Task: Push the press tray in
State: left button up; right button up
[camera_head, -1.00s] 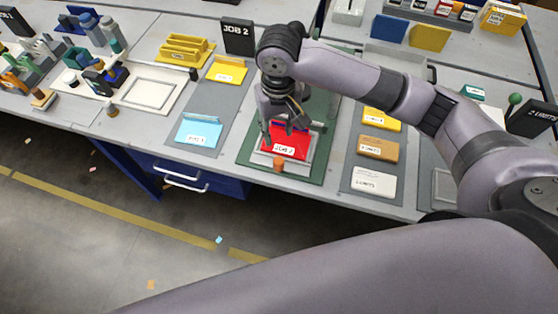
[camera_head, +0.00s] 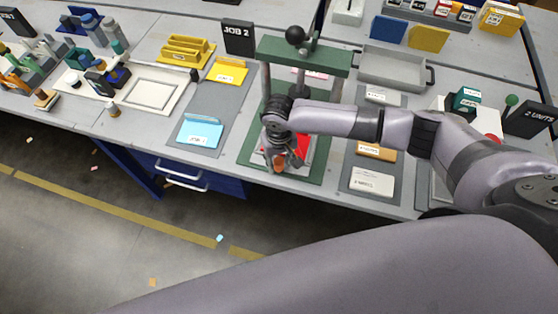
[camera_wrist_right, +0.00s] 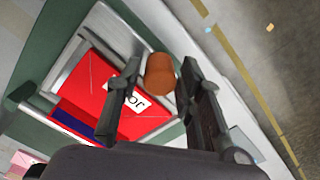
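The press tray (camera_wrist_right: 83,45) is grey, with a red sheet (camera_wrist_right: 92,88) bearing a white label lying in it. It sits on the green base of the press (camera_head: 305,55), sticking out at the front. An orange-brown knob (camera_wrist_right: 160,73) stands at the tray's front edge; it also shows in the head view (camera_head: 278,163). My right gripper (camera_wrist_right: 160,68) is open, with its fingers on either side of the knob; whether they touch it is unclear. In the head view my right gripper (camera_head: 284,158) hides much of the tray. My left gripper is not in view.
A grey mat with a cyan piece (camera_head: 200,132) and a yellow piece (camera_head: 228,70) lies left of the press. Labelled blocks, including a white one (camera_head: 371,183), lie to the right. A grey bin (camera_head: 395,68) stands behind. The bench's front edge is close to the knob.

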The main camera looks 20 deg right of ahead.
jog(key=shift+f, duration=0.7)
jog(key=shift+c, duration=0.5)
grip_shut()
jog(key=shift+w, duration=0.1)
